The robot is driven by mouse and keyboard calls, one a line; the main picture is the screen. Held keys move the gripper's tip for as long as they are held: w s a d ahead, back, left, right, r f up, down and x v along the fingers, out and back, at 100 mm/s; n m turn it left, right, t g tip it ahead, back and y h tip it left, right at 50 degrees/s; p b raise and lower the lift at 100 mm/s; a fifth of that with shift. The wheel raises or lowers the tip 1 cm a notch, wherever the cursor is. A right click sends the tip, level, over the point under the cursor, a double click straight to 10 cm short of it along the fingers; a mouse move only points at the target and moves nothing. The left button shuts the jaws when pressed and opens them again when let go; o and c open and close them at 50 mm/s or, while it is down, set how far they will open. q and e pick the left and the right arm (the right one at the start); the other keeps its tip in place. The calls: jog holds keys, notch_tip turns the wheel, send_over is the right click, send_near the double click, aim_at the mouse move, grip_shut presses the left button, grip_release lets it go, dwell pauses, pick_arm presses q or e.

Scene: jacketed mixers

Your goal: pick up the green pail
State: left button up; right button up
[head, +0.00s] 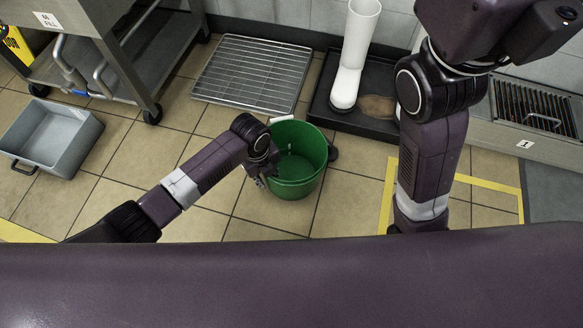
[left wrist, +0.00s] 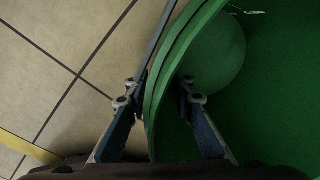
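The green pail (head: 299,158) stands upright on the tiled floor in the middle of the head view. My left gripper (head: 268,176) is at the pail's left rim. In the left wrist view my left gripper (left wrist: 160,92) straddles the pail wall, one finger outside and one inside, and looks closed on it. The pail's inside (left wrist: 265,100) fills the right of that view and looks empty. The exact finger contact is hard to see. My right arm shows at the right of the head view, but its gripper is out of frame.
A wire rack (head: 252,72) lies behind the pail. A black tray (head: 322,105) holds a white boot (head: 352,55). A grey bin (head: 50,138) stands at left near a steel table (head: 75,20). The floor before the pail is clear.

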pick_arm(q)
grip_shut()
jog(key=shift+r, duration=0.1)
dwell(0.5)
